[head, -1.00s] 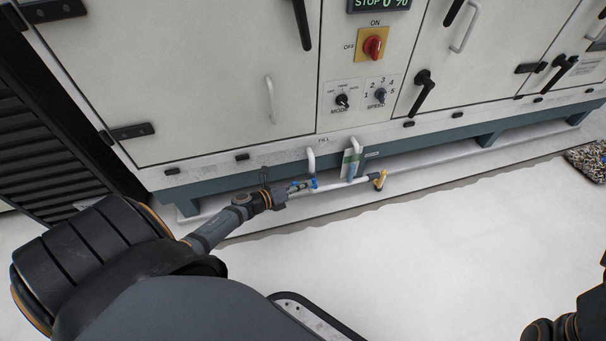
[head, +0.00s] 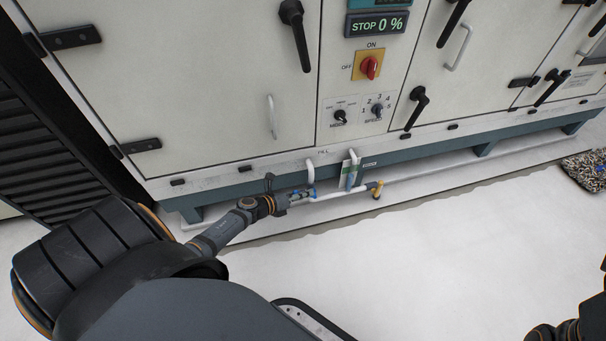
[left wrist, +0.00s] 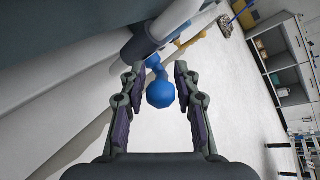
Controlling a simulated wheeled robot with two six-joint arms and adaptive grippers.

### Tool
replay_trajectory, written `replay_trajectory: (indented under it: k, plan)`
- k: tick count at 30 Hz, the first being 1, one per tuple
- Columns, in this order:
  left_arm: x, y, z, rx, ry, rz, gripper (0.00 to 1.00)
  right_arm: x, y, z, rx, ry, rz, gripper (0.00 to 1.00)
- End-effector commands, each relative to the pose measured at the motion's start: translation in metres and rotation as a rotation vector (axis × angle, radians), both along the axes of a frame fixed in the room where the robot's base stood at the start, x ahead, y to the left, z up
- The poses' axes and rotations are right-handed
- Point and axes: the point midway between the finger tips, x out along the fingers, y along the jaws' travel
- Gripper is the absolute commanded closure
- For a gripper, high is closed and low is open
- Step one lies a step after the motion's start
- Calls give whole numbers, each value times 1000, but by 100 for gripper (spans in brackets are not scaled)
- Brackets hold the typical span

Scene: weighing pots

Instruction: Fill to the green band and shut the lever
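The blue lever (head: 312,190) sits on the white pipe low on the cabinet front. In the left wrist view its round blue knob (left wrist: 160,94) lies between the fingers of my left gripper (left wrist: 160,72), with a gap on each side. The left gripper (head: 302,195) is open around the lever. A sight tube (head: 351,179) with blue in it stands by a card with a green band (head: 346,170). The blue reaches about the band, but the exact level is too small to tell. My right gripper is out of view; only part of that arm shows at bottom right.
A yellow-handled valve (head: 376,188) is at the pipe's right end. The cabinet (head: 210,90) carries a red switch (head: 370,67), black handles and a display (head: 376,24) reading STOP 0 %. A speckled mat (head: 586,170) lies at right. The white floor in front is clear.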

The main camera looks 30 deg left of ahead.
Motion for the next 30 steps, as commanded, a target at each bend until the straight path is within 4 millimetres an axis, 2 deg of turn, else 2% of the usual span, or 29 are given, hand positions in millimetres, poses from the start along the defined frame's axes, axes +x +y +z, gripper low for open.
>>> replay_trajectory:
  k: [8, 11, 14, 21, 24, 30]
  plan:
    - [0, -1, 0, -2, -1, -1, 64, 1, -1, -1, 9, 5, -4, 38]
    - [-6, 1, 2, -1, 0, -2, 64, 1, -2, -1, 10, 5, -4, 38]
    - [-21, 7, 7, 2, 1, -4, 64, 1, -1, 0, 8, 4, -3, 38]
    - [-75, 27, 30, 0, 4, -5, 64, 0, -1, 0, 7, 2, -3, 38]
    - [-89, 32, 37, 1, 4, -4, 64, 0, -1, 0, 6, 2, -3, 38]
    - [-102, 37, 44, -1, 0, -2, 64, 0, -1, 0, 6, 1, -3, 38]
